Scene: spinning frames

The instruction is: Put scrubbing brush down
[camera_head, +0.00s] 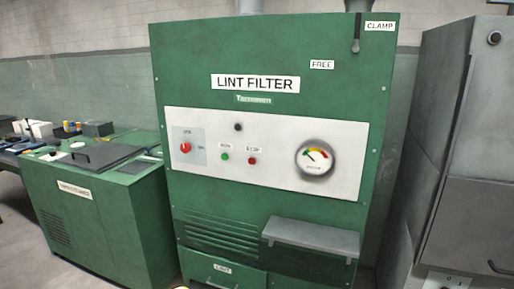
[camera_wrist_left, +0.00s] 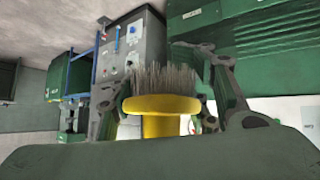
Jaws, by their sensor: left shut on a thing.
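The scrubbing brush (camera_wrist_left: 162,105) shows in the left wrist view, with a yellow body and stiff grey bristles (camera_wrist_left: 165,78). My left gripper (camera_wrist_left: 163,122) is shut on it, with one dark finger on each side of the yellow body. The wrist view appears tilted, so I cannot tell how high the brush is held. In the head view neither gripper can be made out. My right gripper is in neither view.
A tall green lint filter cabinet (camera_head: 270,70) stands ahead. A grey shelf (camera_head: 312,235) juts from its lower front and looks empty. A lower green machine (camera_head: 95,205) with a dark lid (camera_head: 98,155) is at left. A grey machine (camera_head: 475,130) stands at right.

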